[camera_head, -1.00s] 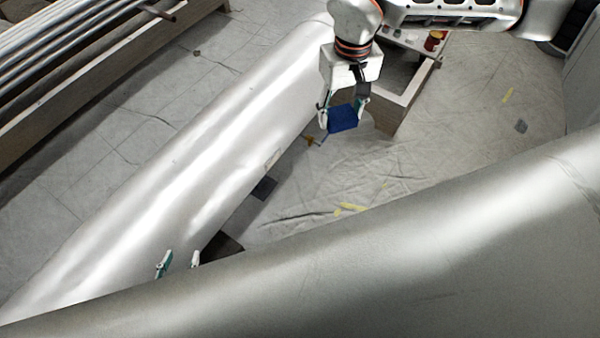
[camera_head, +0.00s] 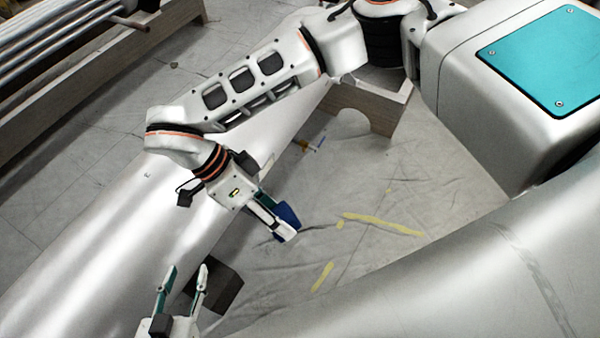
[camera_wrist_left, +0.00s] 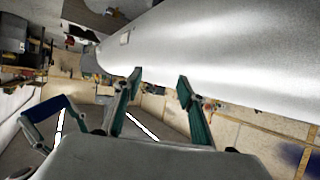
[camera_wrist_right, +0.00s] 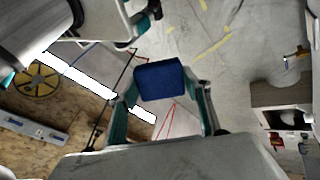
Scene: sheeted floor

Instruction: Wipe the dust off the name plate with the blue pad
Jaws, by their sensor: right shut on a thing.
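The blue pad (camera_head: 288,214) is held between the fingers of my right gripper (camera_head: 282,226), above the floor just right of the large silver pipe (camera_head: 120,240). In the right wrist view the pad (camera_wrist_right: 160,80) spans the gap between both fingers. My left gripper (camera_head: 185,278) is open and empty near the lower left, over the pipe. A small pale rectangle, apparently the name plate (camera_wrist_left: 126,38), is on the pipe's side in the left wrist view; any dust is too small to tell.
A second silver pipe (camera_head: 440,270) crosses the lower right. A dark block (camera_head: 222,287) sits beside the first pipe near my left gripper. A wooden box (camera_head: 378,112) stands at the back. Sheeted floor with yellow tape (camera_head: 382,223) lies between the pipes.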

